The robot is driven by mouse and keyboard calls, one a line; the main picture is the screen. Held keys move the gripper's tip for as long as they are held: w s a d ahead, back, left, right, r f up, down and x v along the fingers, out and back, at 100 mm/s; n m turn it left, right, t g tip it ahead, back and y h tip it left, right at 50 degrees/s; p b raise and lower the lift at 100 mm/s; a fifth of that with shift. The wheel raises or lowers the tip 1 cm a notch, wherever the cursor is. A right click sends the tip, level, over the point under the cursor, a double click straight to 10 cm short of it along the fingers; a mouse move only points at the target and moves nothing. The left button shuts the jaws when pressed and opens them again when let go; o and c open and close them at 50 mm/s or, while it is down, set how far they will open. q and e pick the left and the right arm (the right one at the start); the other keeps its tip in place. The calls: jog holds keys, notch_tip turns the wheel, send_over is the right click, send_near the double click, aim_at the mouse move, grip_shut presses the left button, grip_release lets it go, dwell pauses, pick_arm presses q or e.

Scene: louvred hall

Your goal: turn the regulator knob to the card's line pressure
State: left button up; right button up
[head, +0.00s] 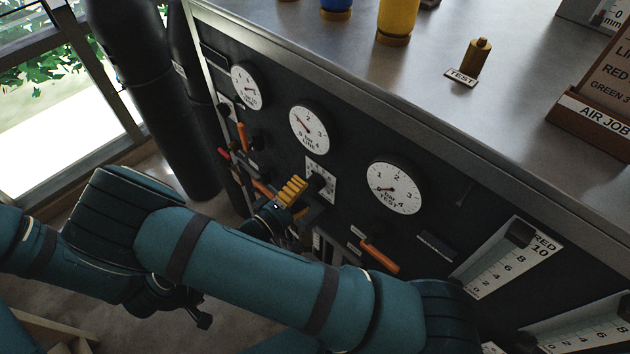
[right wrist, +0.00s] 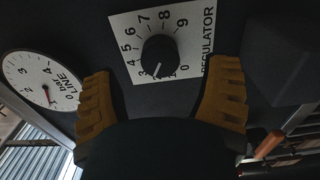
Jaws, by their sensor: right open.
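The black regulator knob (right wrist: 160,57) sits on a white square dial plate (right wrist: 123,24) numbered around it; its white pointer mark points down, near the 2. It also shows in the head view (head: 318,184). My right gripper (right wrist: 161,70) is open, its yellow fingers on either side of the knob and apart from it; it also shows in the head view (head: 291,192). The LINE gauge (head: 309,130) has its needle near 1. The card (head: 607,80) stands at the right, cut off; its line value is out of frame. My left gripper (head: 203,318) is small and dark.
The TEST gauge (head: 394,187) and another gauge (head: 246,86) flank the LINE gauge. An orange-handled lever (head: 380,256) juts from the panel. Brass and coloured items, including a brass fitting (head: 476,57), stand on the bench top (head: 430,90). Dark cylinders (head: 155,95) stand at left.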

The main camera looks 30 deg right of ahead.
aim_at(312, 186)
jog(key=shift+x, duration=1.05)
jog(key=shift+d, duration=0.15)
jog(key=shift+x, duration=0.75)
